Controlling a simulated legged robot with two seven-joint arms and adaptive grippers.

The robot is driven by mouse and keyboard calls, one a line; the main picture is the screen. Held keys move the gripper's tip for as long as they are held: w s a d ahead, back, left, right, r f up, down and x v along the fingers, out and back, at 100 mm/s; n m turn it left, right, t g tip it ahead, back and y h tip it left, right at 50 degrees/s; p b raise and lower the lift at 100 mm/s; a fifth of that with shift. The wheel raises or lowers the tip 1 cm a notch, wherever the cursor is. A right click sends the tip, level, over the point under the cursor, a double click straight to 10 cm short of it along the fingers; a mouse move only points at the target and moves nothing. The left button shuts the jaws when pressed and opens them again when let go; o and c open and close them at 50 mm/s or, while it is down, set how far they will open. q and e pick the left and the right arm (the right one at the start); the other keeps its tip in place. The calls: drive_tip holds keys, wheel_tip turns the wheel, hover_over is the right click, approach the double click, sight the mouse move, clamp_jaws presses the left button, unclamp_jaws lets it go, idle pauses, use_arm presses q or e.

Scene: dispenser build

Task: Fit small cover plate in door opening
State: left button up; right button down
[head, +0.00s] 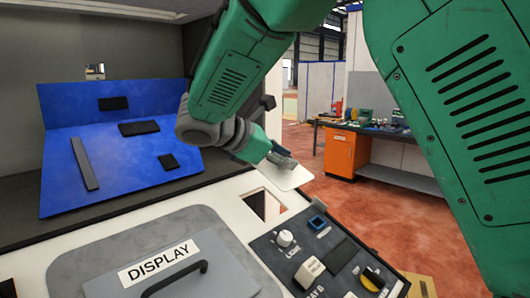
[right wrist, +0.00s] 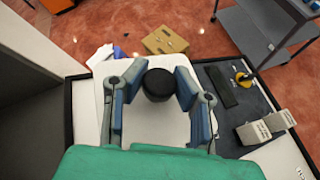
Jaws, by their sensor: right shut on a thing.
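The small cover plate is a pale plate (head: 291,178) with rounded corners and a black round knob (right wrist: 158,85). My right gripper (head: 281,157) is shut on this knob, with a finger on each side in the right wrist view (right wrist: 157,82). The plate hangs below the fingers. The door opening (head: 257,203) is a dark-edged hole in the white door panel (head: 228,190). In the head view the plate is just above and right of the opening, overlapping its upper right side; the exact gap cannot be told. The plate hides the opening in the right wrist view. My left gripper is out of view.
A grey DISPLAY cover (head: 205,270) with a black handle lies left of the opening. A dark control panel (head: 330,250) with knobs and switches is right of it. A blue rack (head: 110,185) with black parts stands behind. An orange-fronted workbench (head: 340,152) is farther off.

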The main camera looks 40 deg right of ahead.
drive_tip(key=shift+w+a+f, duration=0.15)
drive_tip(key=shift+w+a, duration=0.1)
drive_tip(key=shift+w, duration=0.5)
drive_tip(key=shift+w+f, duration=0.1)
drive_tip(key=shift+f, duration=0.55)
drive_tip(key=w+f, duration=0.1)
drive_tip(key=f, duration=0.1)
drive_tip(key=w+f, duration=0.1)
drive_tip(key=f, duration=0.2)
drive_tip(key=w+f, duration=0.1)
drive_tip(key=f, duration=0.2)
drive_tip(key=shift+w+b, duration=0.1)
drive_tip(key=shift+b, duration=0.2)
drive_tip(key=shift+a+r+p, duration=0.1)
drive_tip(key=shift+p, duration=0.2)
drive_tip(key=shift+f, duration=0.35)
idle(1.0)
